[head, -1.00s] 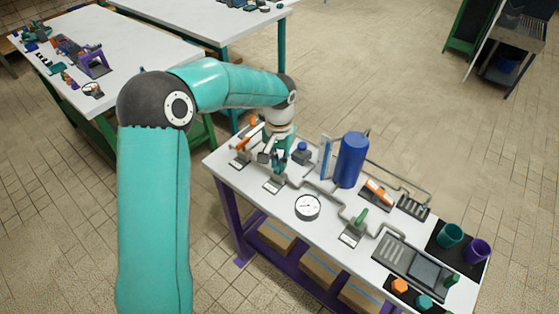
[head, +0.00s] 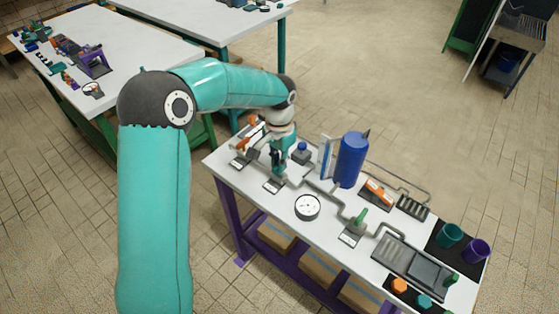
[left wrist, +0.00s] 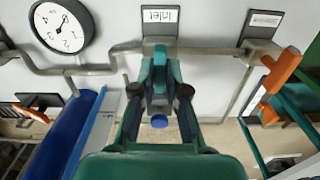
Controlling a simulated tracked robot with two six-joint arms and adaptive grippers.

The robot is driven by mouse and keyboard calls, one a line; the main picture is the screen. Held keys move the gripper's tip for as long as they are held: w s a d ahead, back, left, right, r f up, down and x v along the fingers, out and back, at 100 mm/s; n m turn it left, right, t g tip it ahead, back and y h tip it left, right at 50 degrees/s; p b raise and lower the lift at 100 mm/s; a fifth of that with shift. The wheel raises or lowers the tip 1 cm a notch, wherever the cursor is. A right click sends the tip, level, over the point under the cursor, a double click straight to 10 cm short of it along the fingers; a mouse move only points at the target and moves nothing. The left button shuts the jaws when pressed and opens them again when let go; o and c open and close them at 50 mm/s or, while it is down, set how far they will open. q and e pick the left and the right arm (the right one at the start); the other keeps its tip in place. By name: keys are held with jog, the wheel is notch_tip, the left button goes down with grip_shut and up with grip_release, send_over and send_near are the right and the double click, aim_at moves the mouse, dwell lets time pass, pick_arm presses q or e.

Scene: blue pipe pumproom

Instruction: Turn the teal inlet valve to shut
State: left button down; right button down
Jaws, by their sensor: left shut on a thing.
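The teal inlet valve handle (left wrist: 160,72) shows in the left wrist view, below a plate labelled "Inlet" (left wrist: 160,17). It looks roughly crosswise to the grey pipe (left wrist: 205,51) in that view. My left gripper (left wrist: 157,92) is shut on the handle, with a dark fingertip on each side of it. In the head view my left gripper (head: 278,163) reaches down over the left part of the pipe table, and it hides most of the valve there. My right gripper is in neither view.
A white round gauge (head: 307,207) and a tall blue tank (head: 351,160) stand right of the gripper. Orange handles (left wrist: 283,70) are close by on the other side. A blue-topped part (head: 302,148) sits just behind the gripper. Grey pipes cross the tabletop.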

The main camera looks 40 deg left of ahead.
pick_arm(q)
jog(key=c, duration=1.2)
grip_release()
jog(key=shift+r, duration=0.1)
notch_tip(320, 180, up, 12)
